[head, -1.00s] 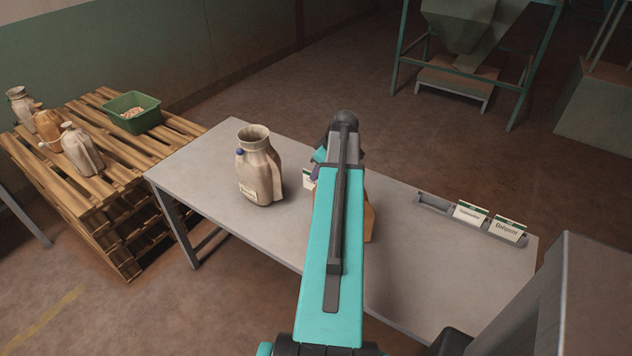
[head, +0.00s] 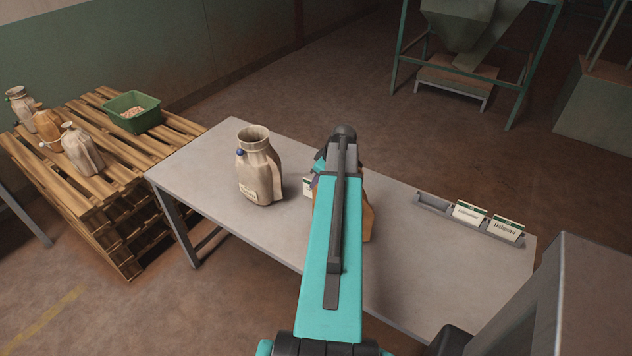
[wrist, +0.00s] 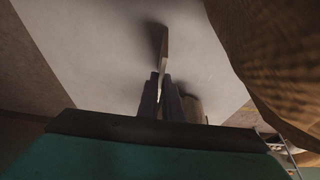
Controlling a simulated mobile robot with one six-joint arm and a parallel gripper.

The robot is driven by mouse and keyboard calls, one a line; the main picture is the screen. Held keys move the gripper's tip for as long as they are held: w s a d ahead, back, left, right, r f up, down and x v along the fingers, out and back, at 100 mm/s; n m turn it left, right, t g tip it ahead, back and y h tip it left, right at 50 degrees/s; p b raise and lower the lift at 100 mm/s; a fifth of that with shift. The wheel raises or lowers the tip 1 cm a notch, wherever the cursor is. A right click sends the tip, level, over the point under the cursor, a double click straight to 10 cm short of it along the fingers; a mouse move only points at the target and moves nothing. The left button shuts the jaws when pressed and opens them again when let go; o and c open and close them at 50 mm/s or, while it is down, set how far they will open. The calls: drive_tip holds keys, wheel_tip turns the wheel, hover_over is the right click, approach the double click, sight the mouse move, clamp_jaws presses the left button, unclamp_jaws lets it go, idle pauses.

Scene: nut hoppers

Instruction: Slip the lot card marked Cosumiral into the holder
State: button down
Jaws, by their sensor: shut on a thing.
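My gripper (wrist: 161,92) is shut on a thin card (wrist: 164,45), seen almost edge-on in the wrist view. In the head view my arm hides most of the gripper. A white card end with a green edge (head: 307,187) shows just left of the arm; its print cannot be read. The grey holder (head: 432,204) is at the table's right end, well to the right of the gripper. Its left part is empty. A card with small print (head: 468,213) stands in its middle and a card that seems to read "Dalquent" (head: 506,229) at its right.
A tan sack with a label (head: 259,170) stands on the grey table (head: 205,160), left of my arm. An orange-brown sack (head: 368,212) is mostly hidden behind my arm and looms close in the wrist view (wrist: 275,60). A pallet with sacks and a green bin (head: 132,112) is at left.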

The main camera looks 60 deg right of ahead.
drive_tip(key=shift+f, duration=0.2)
drive_tip(key=c, duration=1.9)
unclamp_jaws()
drive_tip(key=shift+c, duration=0.2)
drive_tip(key=shift+r, duration=0.25)
drive_tip(key=b+v, duration=0.2)
drive_tip(key=v, duration=0.9)
drive_tip(key=shift+s+r, duration=0.15)
drive_tip(key=shift+r, duration=0.25)
drive_tip(key=shift+o, duration=0.5)
